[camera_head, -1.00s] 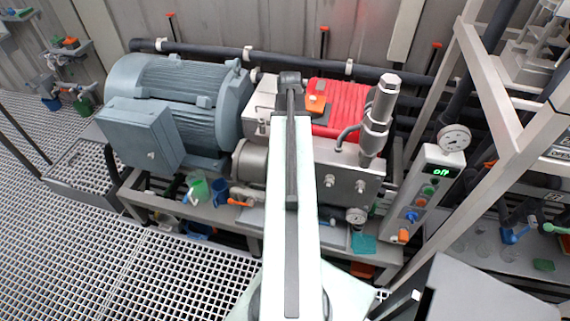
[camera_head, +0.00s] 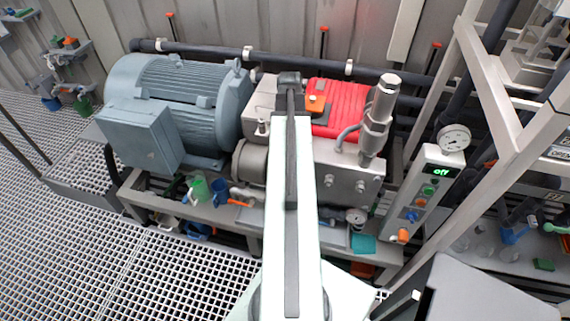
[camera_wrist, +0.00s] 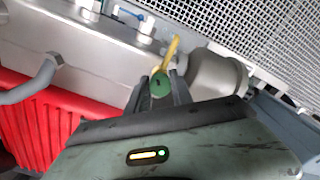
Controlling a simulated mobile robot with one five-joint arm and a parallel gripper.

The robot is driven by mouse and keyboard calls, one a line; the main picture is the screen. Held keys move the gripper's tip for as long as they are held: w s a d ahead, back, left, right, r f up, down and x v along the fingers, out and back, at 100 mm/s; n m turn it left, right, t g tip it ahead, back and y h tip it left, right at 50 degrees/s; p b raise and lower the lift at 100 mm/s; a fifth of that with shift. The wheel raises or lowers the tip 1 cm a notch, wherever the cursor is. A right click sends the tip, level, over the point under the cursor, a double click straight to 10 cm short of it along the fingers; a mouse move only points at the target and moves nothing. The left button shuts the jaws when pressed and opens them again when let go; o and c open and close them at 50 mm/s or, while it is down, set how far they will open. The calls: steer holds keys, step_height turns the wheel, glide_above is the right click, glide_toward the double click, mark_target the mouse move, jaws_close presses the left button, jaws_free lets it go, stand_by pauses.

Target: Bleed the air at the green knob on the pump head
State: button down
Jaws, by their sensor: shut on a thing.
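A yellow lever-like piece (camera_wrist: 171,52) sticks up just behind the knob. The grey metal pump head (camera_head: 345,176) is beside the red ribbed housing (camera_head: 345,104) in the head view; its grey block (camera_wrist: 90,40) also shows in the wrist view. In the head view my own arm covers the knob and my gripper.
A large blue-grey motor (camera_head: 185,100) stands left of the pump. A silver vertical fitting (camera_head: 376,125) and a control panel (camera_head: 425,190) reading "off" are to the right. A white frame post (camera_head: 500,100) stands further right. Open grating floor (camera_head: 80,250) lies at the left.

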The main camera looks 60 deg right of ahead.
steer(key=m, duration=0.4)
steer(key=shift+w, duration=0.1)
steer(key=m, duration=0.4)
steer(key=c, duration=1.1)
jaws_free()
step_height(320, 180, up, 8)
steer(key=p, duration=0.8)
steer(key=shift+f, duration=0.1)
